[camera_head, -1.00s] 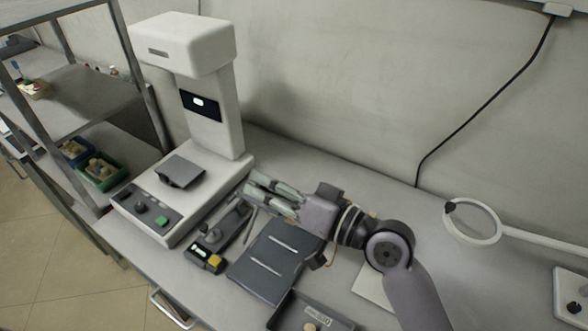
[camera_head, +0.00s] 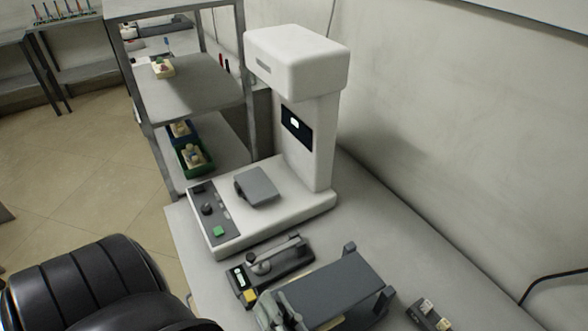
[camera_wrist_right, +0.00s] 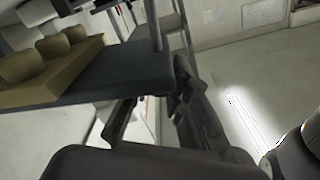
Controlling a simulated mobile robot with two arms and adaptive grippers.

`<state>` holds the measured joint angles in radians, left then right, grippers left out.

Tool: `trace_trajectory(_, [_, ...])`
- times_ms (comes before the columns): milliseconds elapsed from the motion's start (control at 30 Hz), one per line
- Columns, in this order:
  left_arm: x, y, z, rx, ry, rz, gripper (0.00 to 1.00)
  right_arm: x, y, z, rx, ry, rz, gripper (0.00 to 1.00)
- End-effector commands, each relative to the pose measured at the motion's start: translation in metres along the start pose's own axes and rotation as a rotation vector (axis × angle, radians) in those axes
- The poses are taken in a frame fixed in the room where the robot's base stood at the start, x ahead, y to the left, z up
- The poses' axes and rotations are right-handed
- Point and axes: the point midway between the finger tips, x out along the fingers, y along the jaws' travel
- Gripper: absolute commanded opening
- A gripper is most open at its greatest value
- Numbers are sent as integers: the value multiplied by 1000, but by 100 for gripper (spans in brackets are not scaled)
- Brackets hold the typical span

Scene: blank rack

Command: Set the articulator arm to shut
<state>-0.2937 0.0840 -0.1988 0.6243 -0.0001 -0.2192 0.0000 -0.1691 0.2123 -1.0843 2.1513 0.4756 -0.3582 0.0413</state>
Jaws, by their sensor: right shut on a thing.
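The articulator appears to be the dark grey device with a broad flat plate (camera_head: 335,288) and short upright posts, at the bottom of the head view on the bench. My right gripper (camera_head: 278,312) is at its near left edge, partly cut off by the frame. In the wrist view, a dark plate (camera_wrist_right: 125,78), seemingly the articulator arm, runs along the fingers, with a tan cast of rounded teeth (camera_wrist_right: 45,70) beside it. The gripper is shut on the plate's edge. The exact contact and the arm's angle are hard to see. My left gripper is not in view.
A small device with a yellow button (camera_head: 250,295) lies close left of the articulator. A white machine (camera_head: 318,150) stands behind it. A dark block with cream pieces (camera_head: 428,314) lies to the right. A metal shelf (camera_head: 190,88) stands at the left.

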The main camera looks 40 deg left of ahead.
Motion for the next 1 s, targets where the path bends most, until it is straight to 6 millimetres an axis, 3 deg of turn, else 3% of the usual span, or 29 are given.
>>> trace_trajectory(433, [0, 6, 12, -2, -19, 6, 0, -1, -2, 5, 1, -5, 1, 0])
trace_trajectory(467, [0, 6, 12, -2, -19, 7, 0, -1, -2, 5, 1, -5, 1, 19])
trace_trajectory(500, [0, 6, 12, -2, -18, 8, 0, -1, -2, 5, 1, -5, 1, 21])
trace_trajectory(767, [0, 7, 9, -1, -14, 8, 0, -1, -1, 4, 0, -3, 1, 39])
trace_trajectory(1000, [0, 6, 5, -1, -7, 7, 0, -1, -1, 4, 0, -2, 1, 39])
